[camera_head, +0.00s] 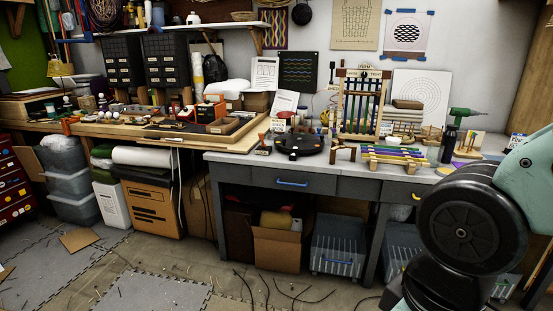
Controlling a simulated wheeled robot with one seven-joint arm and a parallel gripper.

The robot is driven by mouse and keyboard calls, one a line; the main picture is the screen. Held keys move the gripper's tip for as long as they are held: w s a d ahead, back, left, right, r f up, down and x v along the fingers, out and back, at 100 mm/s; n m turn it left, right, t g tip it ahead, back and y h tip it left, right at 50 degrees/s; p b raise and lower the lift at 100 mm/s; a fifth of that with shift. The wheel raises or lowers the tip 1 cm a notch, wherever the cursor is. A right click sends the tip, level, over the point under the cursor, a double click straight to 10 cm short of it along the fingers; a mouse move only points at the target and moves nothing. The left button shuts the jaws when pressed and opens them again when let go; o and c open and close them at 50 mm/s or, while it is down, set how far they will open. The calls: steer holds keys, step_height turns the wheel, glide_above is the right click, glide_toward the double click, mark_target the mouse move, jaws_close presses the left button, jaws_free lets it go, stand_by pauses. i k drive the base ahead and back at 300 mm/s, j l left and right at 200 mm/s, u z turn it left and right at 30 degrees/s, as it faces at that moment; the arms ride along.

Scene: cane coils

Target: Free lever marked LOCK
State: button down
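I cannot make out a lever marked LOCK at this size; no lettering on the bench is readable as that word. A wooden frame with dark upright bars (362,105) stands at the back of the grey workbench (225,160). A flat round black device (299,144) lies on the bench left of the frame. A low wooden rack with coloured strips (394,155) lies in front of the frame. A black and teal part of my arm fills the lower right and hides the bench's right end. My gripper does not show.
A blue-handled drawer (292,182) is under the bench, with an open cardboard box (277,248) and a clear bin (338,247) below. Cables (285,292) and scraps lie on the floor. A green drill (467,113) stands at the right. A wooden bench (150,130) adjoins at the left.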

mark_target(261, 136)
steer(key=i, duration=1.85)
steer(key=i+u, duration=0.25)
